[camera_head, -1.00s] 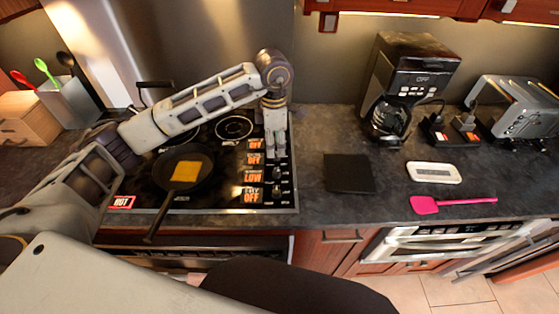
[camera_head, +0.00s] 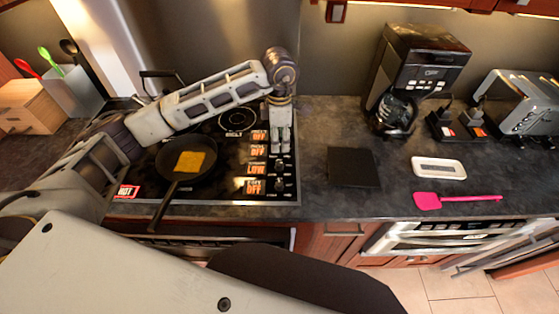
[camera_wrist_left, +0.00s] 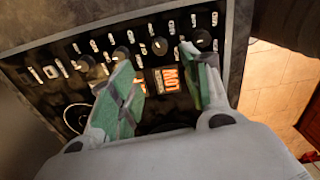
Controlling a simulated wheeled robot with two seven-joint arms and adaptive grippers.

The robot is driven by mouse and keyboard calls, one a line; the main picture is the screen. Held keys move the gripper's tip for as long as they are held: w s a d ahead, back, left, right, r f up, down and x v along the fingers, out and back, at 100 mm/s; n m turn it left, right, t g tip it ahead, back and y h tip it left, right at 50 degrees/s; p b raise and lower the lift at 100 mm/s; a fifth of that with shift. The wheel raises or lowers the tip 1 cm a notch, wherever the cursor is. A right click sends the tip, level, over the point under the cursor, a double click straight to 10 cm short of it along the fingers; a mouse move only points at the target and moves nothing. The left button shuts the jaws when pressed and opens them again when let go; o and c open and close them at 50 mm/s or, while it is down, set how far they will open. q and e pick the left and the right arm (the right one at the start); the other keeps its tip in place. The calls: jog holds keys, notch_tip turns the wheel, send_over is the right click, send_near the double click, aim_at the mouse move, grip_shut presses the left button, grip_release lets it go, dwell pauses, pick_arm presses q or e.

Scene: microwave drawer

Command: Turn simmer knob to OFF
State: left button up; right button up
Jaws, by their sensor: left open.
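The stove's control knobs stand in a column along the right edge of the black cooktop (camera_head: 230,188). Orange-lit labels beside them read OFF, except one that reads LOW (camera_head: 256,169). The names above the labels are too small to read surely, so I cannot tell which knob is simmer. My left gripper (camera_head: 281,150) hangs fingers down over the knob column and hides its upper part. In the left wrist view, its green-padded fingers (camera_wrist_left: 163,82) are apart and empty, with the LOW label and a dark knob (camera_wrist_left: 160,45) beyond the gap. My right gripper is out of view.
A black pan (camera_head: 205,171) with a yellow slice sits on the cooktop, its handle towards the front. A red HOT sign (camera_head: 126,191) lights at the front left. A dark square mat (camera_head: 354,167), pink spatula (camera_head: 457,200) and coffee maker (camera_head: 415,75) stand right.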

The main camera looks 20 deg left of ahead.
aim_at(280, 164)
pick_arm(q)
notch_tip(280, 164, down, 12)
jog(key=shift+r+p, duration=0.25)
jog(key=shift+p, duration=0.9)
jog(key=c, duration=1)
jog(key=shift+c, duration=0.2)
